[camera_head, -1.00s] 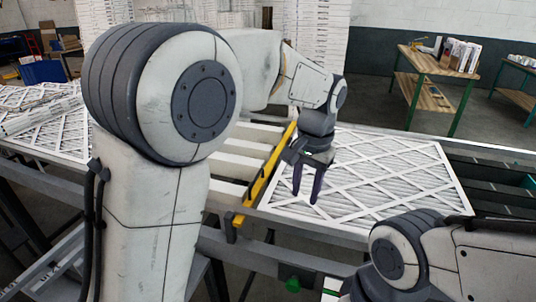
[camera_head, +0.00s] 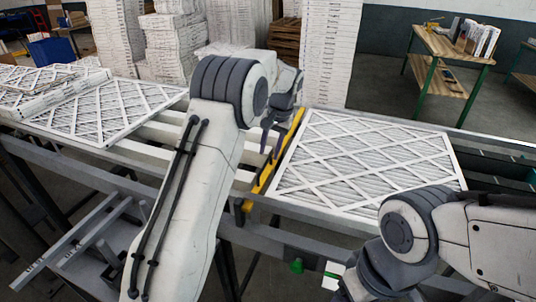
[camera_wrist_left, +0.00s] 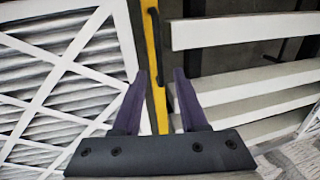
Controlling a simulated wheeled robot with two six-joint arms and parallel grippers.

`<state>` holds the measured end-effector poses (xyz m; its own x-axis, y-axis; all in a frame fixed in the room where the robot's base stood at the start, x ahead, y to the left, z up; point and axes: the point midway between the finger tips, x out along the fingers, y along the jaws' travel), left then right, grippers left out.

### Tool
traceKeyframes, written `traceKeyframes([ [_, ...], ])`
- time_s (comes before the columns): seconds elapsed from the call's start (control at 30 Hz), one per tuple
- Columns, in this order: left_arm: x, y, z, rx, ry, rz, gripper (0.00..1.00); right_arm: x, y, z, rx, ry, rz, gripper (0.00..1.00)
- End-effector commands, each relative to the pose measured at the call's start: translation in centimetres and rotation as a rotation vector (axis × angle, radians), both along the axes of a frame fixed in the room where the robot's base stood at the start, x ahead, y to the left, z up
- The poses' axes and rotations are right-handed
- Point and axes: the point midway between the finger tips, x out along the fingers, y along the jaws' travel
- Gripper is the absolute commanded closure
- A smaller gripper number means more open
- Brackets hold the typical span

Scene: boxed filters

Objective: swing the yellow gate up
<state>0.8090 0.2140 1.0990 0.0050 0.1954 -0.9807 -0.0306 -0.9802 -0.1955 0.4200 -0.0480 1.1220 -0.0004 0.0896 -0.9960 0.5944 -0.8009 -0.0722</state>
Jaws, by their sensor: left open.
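The yellow gate (camera_head: 262,180) is a narrow bar lying across the conveyor. It separates the white slats on its left from a boxed pleated filter (camera_head: 365,165) on its right. My left gripper (camera_head: 271,143) is open and empty, with its dark fingers pointing down over the gate. In the left wrist view the gate (camera_wrist_left: 153,70) runs between the two purple fingers (camera_wrist_left: 160,76), with a dark handle-like part (camera_wrist_left: 153,22) along it. I cannot tell whether the fingers touch it. My left arm hides part of the slats. My right gripper is out of view.
More filters (camera_head: 100,110) lie at the left end of the conveyor. White stacks (camera_head: 315,50) stand behind it. A wooden table (camera_head: 450,65) stands at the back right. My right arm is at the lower right, near the filter's front edge.

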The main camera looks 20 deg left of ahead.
Motion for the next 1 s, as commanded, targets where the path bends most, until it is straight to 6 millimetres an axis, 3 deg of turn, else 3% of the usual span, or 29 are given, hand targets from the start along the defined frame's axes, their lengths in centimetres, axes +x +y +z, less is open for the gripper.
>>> traceKeyframes([
  [0.2,0.0,0.5,-2.3,0.0,0.002,-0.001,0.58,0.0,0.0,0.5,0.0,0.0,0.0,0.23],
  [0.53,0.0,0.5,-2.7,-0.001,-0.001,-0.001,0.58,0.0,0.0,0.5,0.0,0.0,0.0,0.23],
  [0.67,0.0,0.5,-2.7,-0.001,-0.001,-0.001,1.0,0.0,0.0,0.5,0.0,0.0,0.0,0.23],
  [1.0,0.0,0.5,-2.7,-0.001,-0.001,-0.001,1.0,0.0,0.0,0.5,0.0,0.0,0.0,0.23],
])
